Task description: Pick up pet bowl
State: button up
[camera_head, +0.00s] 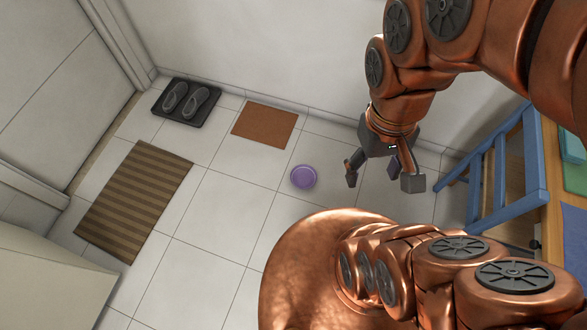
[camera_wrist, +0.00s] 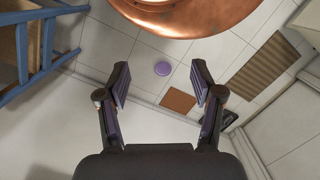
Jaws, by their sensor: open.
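The pet bowl (camera_head: 303,177) is a small round purple dish on the white tiled floor, near the middle of the head view. In the wrist view the bowl (camera_wrist: 163,68) lies on the floor between and beyond the two fingers. My gripper (camera_head: 381,182) is open and empty, its fingers spread wide and pointing down. In the head view it is to the right of the bowl, and it is apart from it. In the wrist view my gripper (camera_wrist: 160,88) shows both fingers, with nothing between them.
A brown mat (camera_head: 265,124) lies near the wall behind the bowl. A striped rug (camera_head: 134,200) and a dark tray (camera_head: 187,102) with grey slippers lie to the left. A blue wooden frame (camera_head: 505,170) and a table stand at the right. The floor around the bowl is clear.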

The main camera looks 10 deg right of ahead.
aim_at(303, 177)
jog(key=u, duration=1.35)
jog(key=i, duration=0.65)
jog(key=z, duration=1.75)
